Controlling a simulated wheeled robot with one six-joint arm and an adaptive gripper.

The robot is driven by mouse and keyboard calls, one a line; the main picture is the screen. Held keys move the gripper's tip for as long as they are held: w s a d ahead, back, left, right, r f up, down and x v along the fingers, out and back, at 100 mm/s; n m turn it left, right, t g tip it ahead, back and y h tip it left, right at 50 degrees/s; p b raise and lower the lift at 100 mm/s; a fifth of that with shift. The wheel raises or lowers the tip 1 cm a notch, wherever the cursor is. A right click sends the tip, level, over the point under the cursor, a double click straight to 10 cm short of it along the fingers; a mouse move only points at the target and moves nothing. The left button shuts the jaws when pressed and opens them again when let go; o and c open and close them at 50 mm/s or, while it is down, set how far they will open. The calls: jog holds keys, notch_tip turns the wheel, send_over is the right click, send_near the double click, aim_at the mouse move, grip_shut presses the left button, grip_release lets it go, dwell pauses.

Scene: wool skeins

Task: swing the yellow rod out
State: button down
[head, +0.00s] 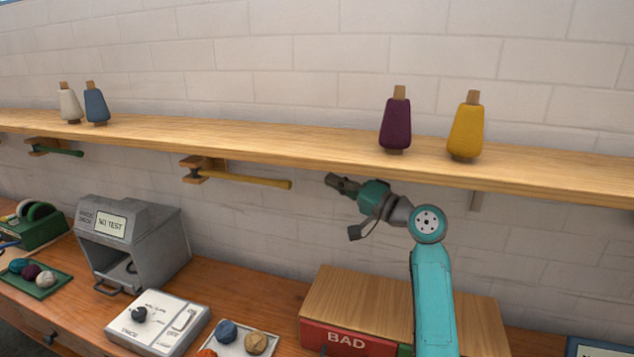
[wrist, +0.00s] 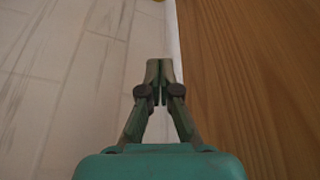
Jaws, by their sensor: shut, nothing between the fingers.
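The yellow rod (head: 250,179) hangs under the wooden shelf in the head view. It runs from a wooden bracket (head: 195,168) on the left toward the right, roughly along the shelf. My gripper (head: 332,181) is just below the shelf edge, to the right of the rod's free end, with a gap between them in the picture. In the wrist view my gripper (wrist: 159,72) has its fingers together and holds nothing. The rod itself is not clearly seen in the wrist view.
The shelf (head: 300,141) runs above, carrying a purple cone (head: 396,125), a yellow cone (head: 466,128) and two more at left. A green rod (head: 62,151) hangs at far left. Below are a grey test box (head: 150,240) and a wooden-topped BAD box (head: 365,296).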

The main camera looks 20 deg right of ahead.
jog(key=w+a, duration=0.4)
jog(key=a, duration=0.3)
jog(key=shift+w+a+f, duration=0.2)
jog(key=shift+w+a, duration=0.05)
jog(key=shift+w, duration=0.1)
jog(key=shift+s+a, duration=0.1)
jog(key=shift+s, duration=0.05)
dwell(0.4)
